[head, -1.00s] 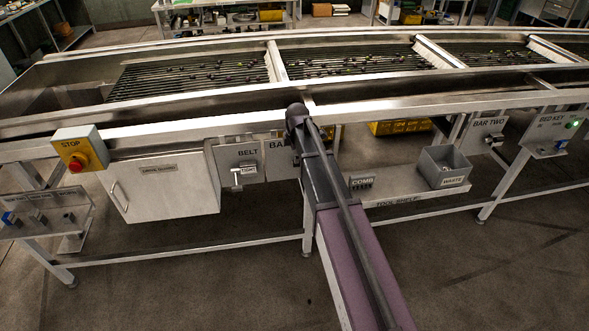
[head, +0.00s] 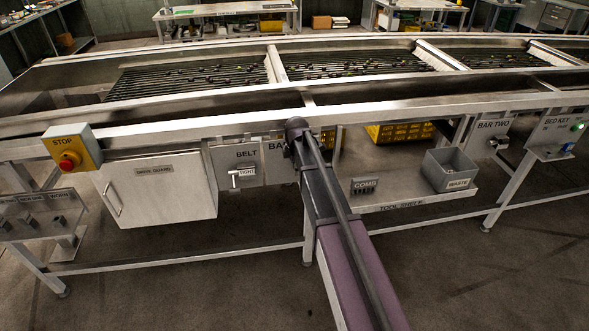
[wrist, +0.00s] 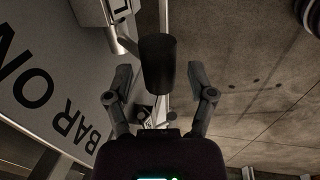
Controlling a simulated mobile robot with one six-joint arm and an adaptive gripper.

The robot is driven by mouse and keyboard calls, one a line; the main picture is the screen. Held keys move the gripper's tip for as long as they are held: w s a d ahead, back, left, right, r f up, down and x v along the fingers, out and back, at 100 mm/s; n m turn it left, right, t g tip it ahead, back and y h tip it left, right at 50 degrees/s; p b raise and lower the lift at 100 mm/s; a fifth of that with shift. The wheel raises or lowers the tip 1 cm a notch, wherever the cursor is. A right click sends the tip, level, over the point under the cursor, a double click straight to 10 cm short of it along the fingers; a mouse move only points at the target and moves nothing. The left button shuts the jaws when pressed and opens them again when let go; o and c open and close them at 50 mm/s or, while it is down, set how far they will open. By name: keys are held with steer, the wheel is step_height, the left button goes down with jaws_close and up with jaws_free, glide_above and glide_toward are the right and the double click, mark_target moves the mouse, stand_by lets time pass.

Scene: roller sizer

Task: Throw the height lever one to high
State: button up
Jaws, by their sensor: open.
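The bar one panel (wrist: 40,85) fills the left of the wrist view with its large black lettering. In the head view the same panel (head: 276,148) is mostly hidden behind my arm. A dark, rounded grip (wrist: 157,60), apparently the handle of height lever one, stands out near the panel in the wrist view. My gripper (wrist: 157,84) is open, with one finger on each side of this grip and a gap visible on both sides. The lever's base and its marked position cannot be made out. My gripper's fingers are hidden in the head view.
Left of my arm are the belt panel (head: 247,160), the drive guard (head: 160,188) and the stop button box (head: 72,150). To the right are the tool shelf (head: 400,197), a grey waste bin (head: 450,170) and the bar two panel (head: 491,128). The floor in front is clear.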

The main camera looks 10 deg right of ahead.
stand_by(0.3)
jaws_close()
steer(key=shift+d+f, duration=0.1)
steer(key=shift+d, duration=0.15)
